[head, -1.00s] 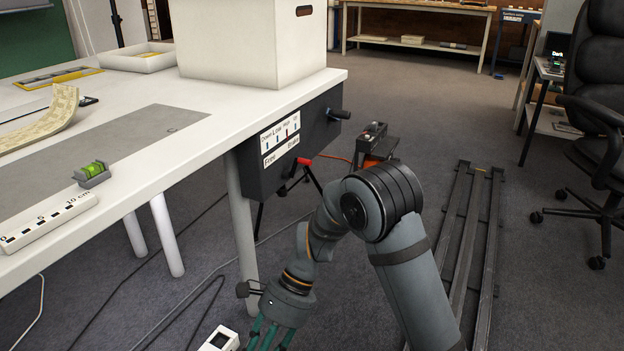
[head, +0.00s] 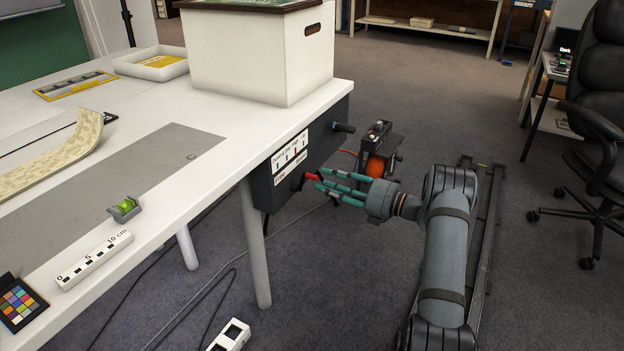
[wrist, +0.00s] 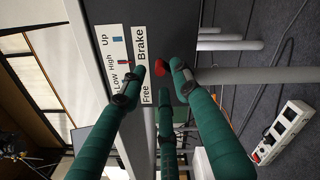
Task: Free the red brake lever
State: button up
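The red brake lever (head: 311,176) sticks out from the dark control box (head: 262,190) under the table's edge, below a white label. In the wrist view the lever's red grip (wrist: 160,68) shows near the word "Brake", with "Free" at the label's other end. My gripper (head: 325,181) has teal fingers and reaches the lever from the right. In the wrist view my gripper (wrist: 155,82) has its fingers spread, with the red grip between and just beyond the tips. I cannot tell whether a finger touches it.
A black crank handle (head: 343,127) sticks out of the box above the lever. A large white box (head: 255,60) stands on the white table (head: 150,215). A table leg (head: 254,250) stands below. An orange device (head: 376,160) is behind my gripper. A power strip (head: 231,335) lies on the floor.

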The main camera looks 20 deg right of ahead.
aim_at(313, 177)
jog(key=shift+b+x, duration=0.65)
jog(key=shift+x, duration=2.15)
jog(key=c, duration=0.3)
jog(key=c, duration=0.4)
grip_shut()
